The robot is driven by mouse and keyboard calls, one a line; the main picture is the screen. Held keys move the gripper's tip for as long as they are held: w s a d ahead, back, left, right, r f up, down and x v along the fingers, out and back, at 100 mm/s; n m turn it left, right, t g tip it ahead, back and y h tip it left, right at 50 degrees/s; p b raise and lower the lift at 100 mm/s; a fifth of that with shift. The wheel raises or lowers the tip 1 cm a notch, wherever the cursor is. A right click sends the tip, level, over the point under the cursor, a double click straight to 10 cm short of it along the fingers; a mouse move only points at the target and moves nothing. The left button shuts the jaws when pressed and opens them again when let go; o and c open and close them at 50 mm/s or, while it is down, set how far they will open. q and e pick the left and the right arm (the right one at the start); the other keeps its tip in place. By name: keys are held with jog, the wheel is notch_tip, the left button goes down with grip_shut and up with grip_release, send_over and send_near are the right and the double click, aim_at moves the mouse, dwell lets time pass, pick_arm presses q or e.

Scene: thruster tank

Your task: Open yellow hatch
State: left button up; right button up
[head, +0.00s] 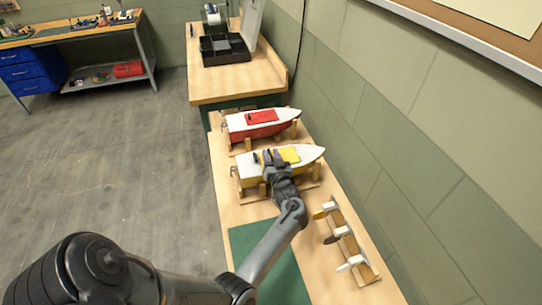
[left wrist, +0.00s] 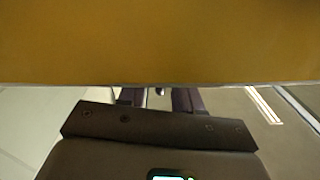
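A white boat with a yellow hull (head: 250,181) rests on a wooden stand on the bench. Its yellow hatch (head: 290,154) is on top, partly covered by my left gripper. My left gripper (head: 272,158) reaches over the hatch from the near side. Its two dark fingers are spread, with a gap between them. In the left wrist view a broad yellow surface (left wrist: 160,42) fills the top and hides the fingertips. The finger bases (left wrist: 160,97) show below it, apart; a small dark piece between them is unclear. I cannot tell whether the fingers touch the hatch. My right gripper is not in view.
A boat with a red hull (head: 262,131) and red hatch stands just behind. A wooden rack with propellers (head: 350,243) lies along the wall side. A green mat (head: 284,283) covers the near bench. A compartment box (head: 223,50) stands on the far bench.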

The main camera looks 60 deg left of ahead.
pick_arm(q)
grip_shut()
jog(key=shift+r, duration=0.1)
